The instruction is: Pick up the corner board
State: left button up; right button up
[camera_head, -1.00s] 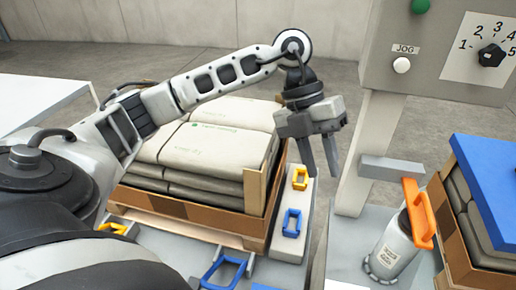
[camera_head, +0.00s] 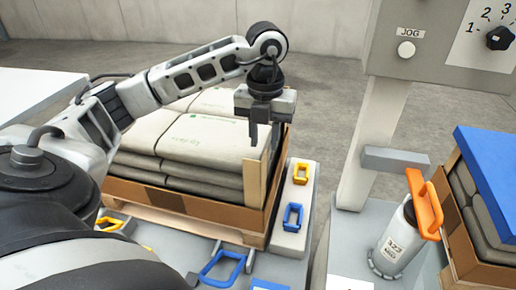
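A tan corner board (camera_head: 251,183) stands upright at the near right corner of the stacked sacks, inside the brown tray. My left gripper (camera_head: 265,140) hangs downward just above the board's top end, in front of the sacks. Its fingers look apart, with nothing visible between them. I cannot tell whether a finger touches the board. My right gripper is not in view.
The sacks (camera_head: 203,137) fill a brown tray (camera_head: 180,205) on a pallet. A grey post, an orange-handled canister (camera_head: 397,240) and a blue-topped stack (camera_head: 492,175) are further right.

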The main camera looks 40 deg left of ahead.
aim_at(254, 171)
pick_arm(q)
notch_tip(254, 171, down, 5)
jog(key=shift+a+f, duration=0.1)
jog(key=shift+c, duration=0.3)
grip_shut()
